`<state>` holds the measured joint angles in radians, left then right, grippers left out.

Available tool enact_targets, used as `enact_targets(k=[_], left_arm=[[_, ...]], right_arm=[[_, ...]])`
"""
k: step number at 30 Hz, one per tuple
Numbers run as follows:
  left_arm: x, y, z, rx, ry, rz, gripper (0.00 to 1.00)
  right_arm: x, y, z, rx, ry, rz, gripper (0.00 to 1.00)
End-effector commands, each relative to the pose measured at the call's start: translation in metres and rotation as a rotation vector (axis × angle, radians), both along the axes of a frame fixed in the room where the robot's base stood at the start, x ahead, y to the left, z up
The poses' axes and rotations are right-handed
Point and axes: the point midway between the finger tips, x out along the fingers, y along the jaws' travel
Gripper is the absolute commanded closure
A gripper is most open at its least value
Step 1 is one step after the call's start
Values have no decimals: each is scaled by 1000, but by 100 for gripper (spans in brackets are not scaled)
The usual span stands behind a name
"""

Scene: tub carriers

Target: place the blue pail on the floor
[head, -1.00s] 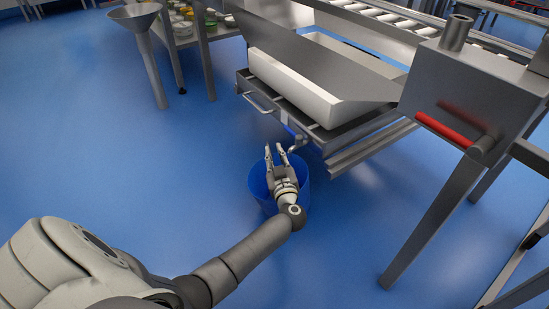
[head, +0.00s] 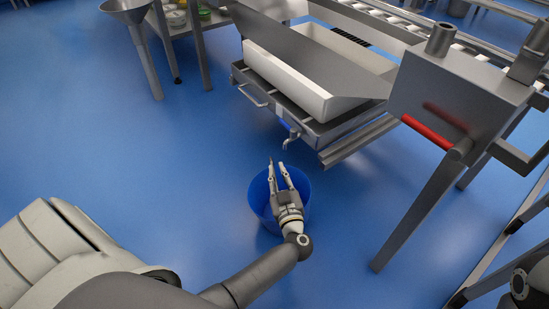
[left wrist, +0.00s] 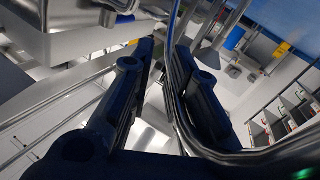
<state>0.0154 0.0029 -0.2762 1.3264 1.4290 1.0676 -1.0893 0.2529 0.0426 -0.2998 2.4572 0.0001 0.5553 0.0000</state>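The blue pail (head: 305,190) is in the lower middle of the head view, over open blue floor; I cannot tell whether its base touches the floor. My left gripper (head: 277,163) lies above the pail's mouth and hides part of its inside. Its two fingers look a small gap apart. In the left wrist view the dark fingers (left wrist: 163,75) stand close on either side of a curved shiny metal rod (left wrist: 262,155), which looks like the pail's handle. The gripper appears shut on it. My right gripper is not in view.
A steel stand with a white trough (head: 285,75) and a small tap (head: 292,140) stands just beyond the pail. A steel box with a red handle (head: 430,132) is at the right. A funnel (head: 125,10) stands far left. The floor (head: 150,150) left of the pail is clear.

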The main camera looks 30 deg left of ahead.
Motion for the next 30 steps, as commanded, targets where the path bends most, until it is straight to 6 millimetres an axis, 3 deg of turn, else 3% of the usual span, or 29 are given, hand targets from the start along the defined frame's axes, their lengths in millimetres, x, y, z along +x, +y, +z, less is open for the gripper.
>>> enact_targets(k=[1, 12, 13, 18, 30], left_arm=[[-9, -6, -14, -21, 27, 0, 73], [-14, -10, -15, -19, 27, -1, 73], [-14, -10, -15, -19, 27, -1, 80], [-14, -9, -15, -19, 27, -1, 59], [-14, -10, -16, -21, 26, -3, 50]], right_arm=[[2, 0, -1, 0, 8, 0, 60], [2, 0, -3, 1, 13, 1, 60], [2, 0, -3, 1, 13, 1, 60], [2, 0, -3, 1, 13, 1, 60], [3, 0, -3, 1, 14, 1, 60]])
